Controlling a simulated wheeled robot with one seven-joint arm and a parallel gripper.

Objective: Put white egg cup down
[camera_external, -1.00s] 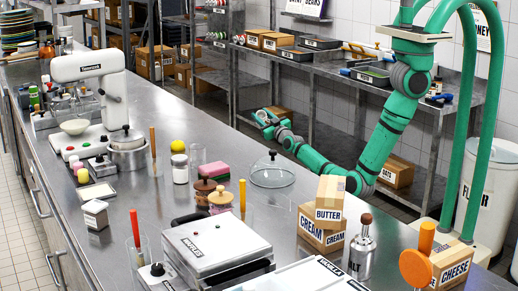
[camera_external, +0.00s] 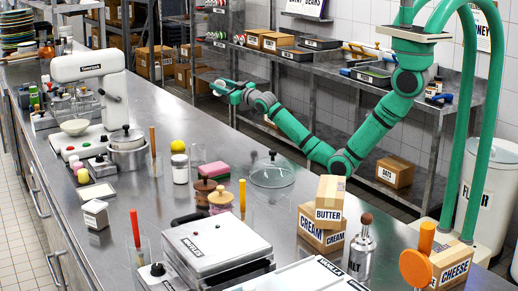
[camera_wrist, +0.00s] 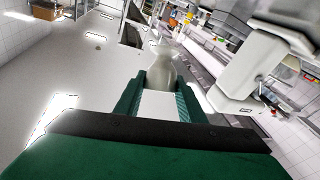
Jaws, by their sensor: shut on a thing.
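My gripper (camera_wrist: 158,92) shows in the wrist view with its two green fingers on either side of the white egg cup (camera_wrist: 161,68). It is shut on the egg cup, whose pale, waisted body stands out beyond the fingertips. In the external view my gripper (camera_external: 222,87) is raised at the far side of the steel counter (camera_external: 225,135), beyond the glass dome. The egg cup is too small to make out clearly there. The gap below it cannot be judged exactly.
A white mixer (camera_external: 95,85) is at left. Boxes (camera_external: 322,228) stand near the front right. The counter's far strip looks clear.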

